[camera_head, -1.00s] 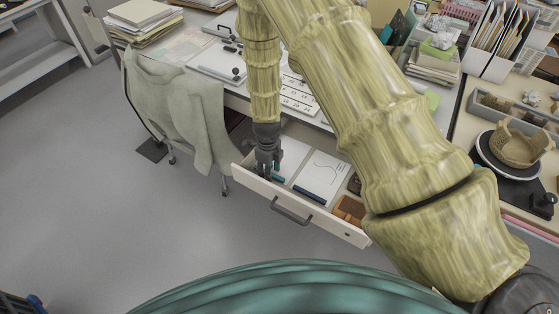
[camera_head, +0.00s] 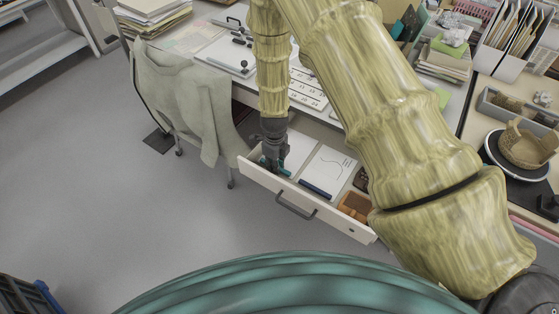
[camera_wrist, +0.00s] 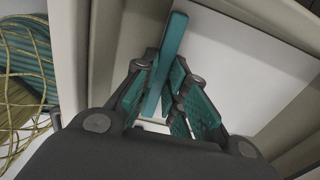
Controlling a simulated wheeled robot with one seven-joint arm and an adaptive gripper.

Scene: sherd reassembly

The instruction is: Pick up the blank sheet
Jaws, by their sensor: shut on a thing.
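The blank sheet (camera_head: 301,149) lies in the left part of the open drawer (camera_head: 345,225), plain white. It also shows in the wrist view (camera_wrist: 245,75). A teal bar (camera_wrist: 168,58) stands at its near end. My gripper (camera_head: 271,165) reaches down into the drawer. In the wrist view, its teal-padded fingers (camera_wrist: 160,78) are shut on the teal bar. Whether the sheet is lifted off the drawer floor, I cannot tell. Beside it lies a sheet with a curved line (camera_head: 327,165) and a dark blue bar (camera_head: 315,189).
A brown box (camera_head: 354,206) sits at the drawer's right end. The desk (camera_head: 230,60) is above the drawer. A chair with a draped pale garment (camera_head: 185,95) stands to the left. The grey floor (camera_head: 130,215) in front is clear.

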